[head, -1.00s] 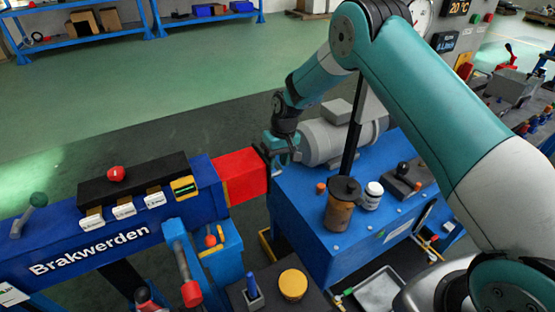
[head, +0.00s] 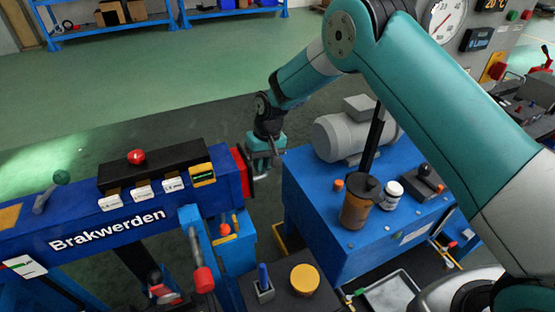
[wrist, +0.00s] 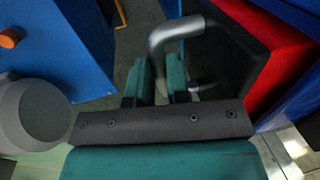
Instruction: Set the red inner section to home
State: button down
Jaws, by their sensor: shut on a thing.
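The red inner section (head: 241,172) shows as a short red stub at the right end of the blue boom (head: 110,207) marked "Brakwerden". In the wrist view the red section (wrist: 290,62) has a dark end plate (wrist: 235,55) with a bent grey metal handle (wrist: 178,32). My gripper (head: 268,166) is at that end of the boom and is shut on the handle. The teal fingers show in the wrist view (wrist: 160,84), and the exact grip is partly hidden. A yellow-framed display (head: 203,175) on the boom is too small to read.
A blue bench (head: 315,215) with a grey motor (head: 345,138), a brown jar (head: 358,208) and a white jar (head: 391,194) stands right of the boom end. A floor gap lies between them. A yellow round cap (head: 304,279) sits in front.

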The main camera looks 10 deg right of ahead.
jog(key=shift+s+a, duration=0.1)
jog(key=shift+a, duration=0.3)
jog(key=c, duration=1.1)
grip_release()
jog(key=shift+a, duration=0.1)
jog(key=shift+d, duration=0.2)
jog(key=shift+d+r, duration=0.1)
jog(key=shift+r, duration=0.35)
notch_tip(320, 180, up, 16)
jog(key=d+b, duration=0.2)
jog(key=shift+w+d+r, duration=0.15)
jog(key=shift+w+d, duration=0.2)
jog(key=shift+d, duration=0.05)
